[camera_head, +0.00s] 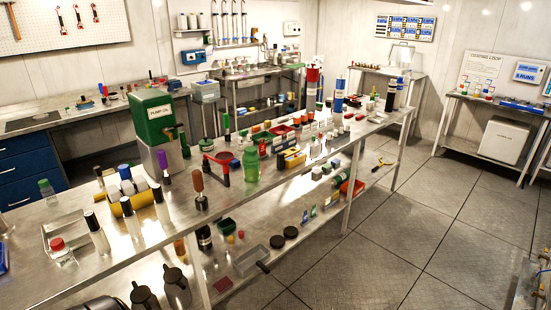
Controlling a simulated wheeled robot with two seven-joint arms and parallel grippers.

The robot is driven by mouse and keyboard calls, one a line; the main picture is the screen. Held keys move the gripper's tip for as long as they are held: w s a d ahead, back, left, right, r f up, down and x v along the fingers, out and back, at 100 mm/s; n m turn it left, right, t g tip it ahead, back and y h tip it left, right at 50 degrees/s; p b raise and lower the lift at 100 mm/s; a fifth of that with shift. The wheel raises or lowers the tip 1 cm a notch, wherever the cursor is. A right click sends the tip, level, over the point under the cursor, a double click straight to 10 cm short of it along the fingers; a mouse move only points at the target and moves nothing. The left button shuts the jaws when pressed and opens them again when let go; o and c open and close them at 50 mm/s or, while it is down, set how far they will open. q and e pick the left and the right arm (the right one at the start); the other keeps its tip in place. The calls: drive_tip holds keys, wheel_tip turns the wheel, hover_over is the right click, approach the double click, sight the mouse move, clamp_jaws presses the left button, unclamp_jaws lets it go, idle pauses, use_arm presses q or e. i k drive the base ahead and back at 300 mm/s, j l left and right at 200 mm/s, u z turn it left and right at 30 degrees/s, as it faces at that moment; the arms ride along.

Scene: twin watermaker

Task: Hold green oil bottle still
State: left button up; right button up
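A green bottle (251,165) with a green cap stands upright on the long steel bench, near its front edge. I take it to be the green oil bottle; no label on it is readable. A red-handled tool (218,167) is close on its left, and a yellow and black block (291,159) is on its right. A larger green container labelled "PUMP OIL" (152,116) stands further back to the left on a grey block. Neither of my grippers can be made out in the head view, and nothing is seen holding the green bottle.
A brown-handled tool (199,188) stands upright left of the red-handled tool. White bottles with black caps (97,232) crowd the bench's left part. A clear tray (252,261) and dark discs (284,238) lie on the lower shelf.

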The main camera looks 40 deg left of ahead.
sight(250, 164)
drive_tip(key=i+u, duration=0.45)
drive_tip(key=i+l+u, duration=0.4)
drive_tip(key=i, duration=0.15)
drive_tip(key=i+l+u, duration=0.3)
drive_tip(key=i+u, duration=0.15)
